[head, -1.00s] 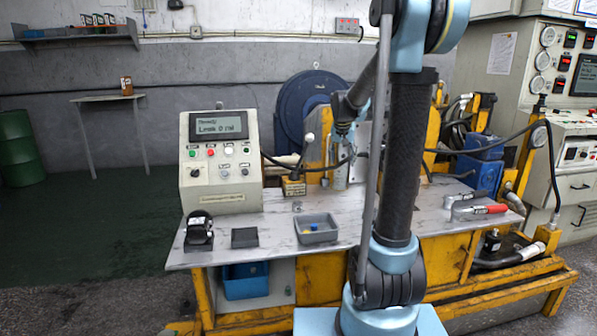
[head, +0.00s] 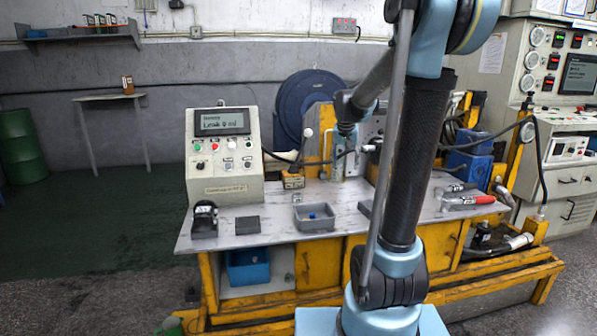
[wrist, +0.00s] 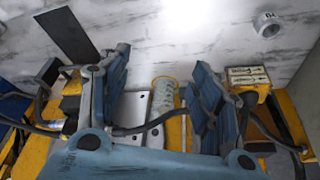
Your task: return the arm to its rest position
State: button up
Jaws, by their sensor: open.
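My gripper (head: 345,131) points down over the back of the bench, at the end of my raised, bent arm. In the wrist view its two blue fingers stand wide apart, with my gripper (wrist: 160,75) empty between them. A pale ribbed cylinder with a yellow rim (wrist: 163,98) shows between and beyond the fingers. I cannot tell the gap between it and the fingers. In the head view the upright cylinder (head: 351,162) stands just below my gripper. My lower arm link partly hides the bench to its right.
The bench top (head: 275,230) carries a control box (head: 223,155) reading a leak value, a grey tray (head: 314,224) with a blue piece, a dark pad (head: 247,225) and a red-handled tool (head: 470,201). Hoses and yellow posts crowd the back.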

jog(key=s+f+n, duration=0.1)
jog(key=s+f, duration=0.3)
jog(key=s, duration=0.7)
jog(key=s+f+n+g, duration=0.1)
jog(key=s+f, duration=0.3)
jog(key=s, duration=0.8)
jog(key=s+d+f+n+y, duration=0.1)
jog(key=s+f, duration=0.4)
jog(key=s, duration=0.7)
jog(key=shift+s+g, duration=0.15)
jog(key=shift+g, duration=0.25)
jog(key=shift+w+f, duration=0.25)
jog(key=shift+w, duration=0.2)
